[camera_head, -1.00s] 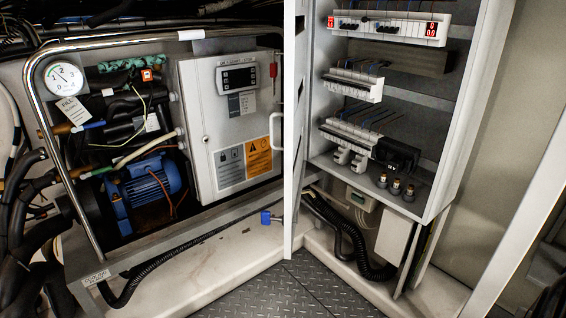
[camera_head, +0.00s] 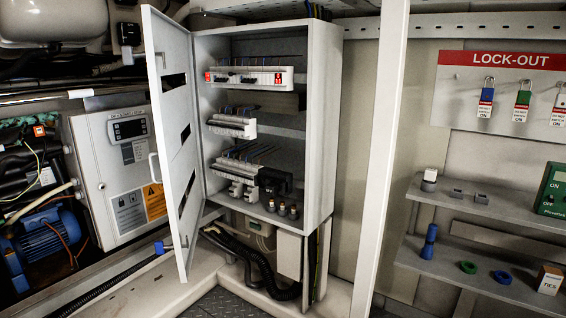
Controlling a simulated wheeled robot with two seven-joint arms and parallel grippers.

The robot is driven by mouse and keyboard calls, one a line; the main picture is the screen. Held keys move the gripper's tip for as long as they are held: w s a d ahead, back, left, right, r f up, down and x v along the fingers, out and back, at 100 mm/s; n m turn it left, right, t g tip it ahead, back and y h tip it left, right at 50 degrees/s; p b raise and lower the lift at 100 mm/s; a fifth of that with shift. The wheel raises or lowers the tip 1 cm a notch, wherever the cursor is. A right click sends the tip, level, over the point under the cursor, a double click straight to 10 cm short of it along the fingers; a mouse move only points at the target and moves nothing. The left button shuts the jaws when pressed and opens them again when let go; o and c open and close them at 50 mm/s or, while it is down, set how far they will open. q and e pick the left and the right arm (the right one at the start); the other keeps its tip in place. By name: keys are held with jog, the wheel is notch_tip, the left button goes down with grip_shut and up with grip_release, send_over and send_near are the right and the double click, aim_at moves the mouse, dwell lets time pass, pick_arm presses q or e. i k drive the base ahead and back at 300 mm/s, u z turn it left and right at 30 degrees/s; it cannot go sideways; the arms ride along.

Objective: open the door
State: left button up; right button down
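The white cabinet door (camera_head: 174,130) stands swung open at the left side of the grey electrical cabinet (camera_head: 322,130). Its slotted face shows, and the cabinet's inside is visible from the front. A pale curved handle (camera_head: 153,167) shows beside the door's left edge. A small blue piece (camera_head: 160,247) shows near the door's lower left corner; I cannot tell if it is attached to the door. Neither of my grippers is in view.
A white control box (camera_head: 118,170) and a blue motor (camera_head: 45,245) stand left of the door. A white upright post (camera_head: 383,150) stands right of the cabinet. Beyond it are the lock-out board (camera_head: 460,72) and shelves (camera_head: 478,268) with small items. Black hoses (camera_head: 255,275) lie below the cabinet.

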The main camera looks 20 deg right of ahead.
aim_at(172, 111)
jog(key=u, duration=0.55)
jog(key=k, duration=0.3)
jog(key=z, duration=1.5)
jog(key=i, duration=1.25)
jog(key=u, duration=0.7)
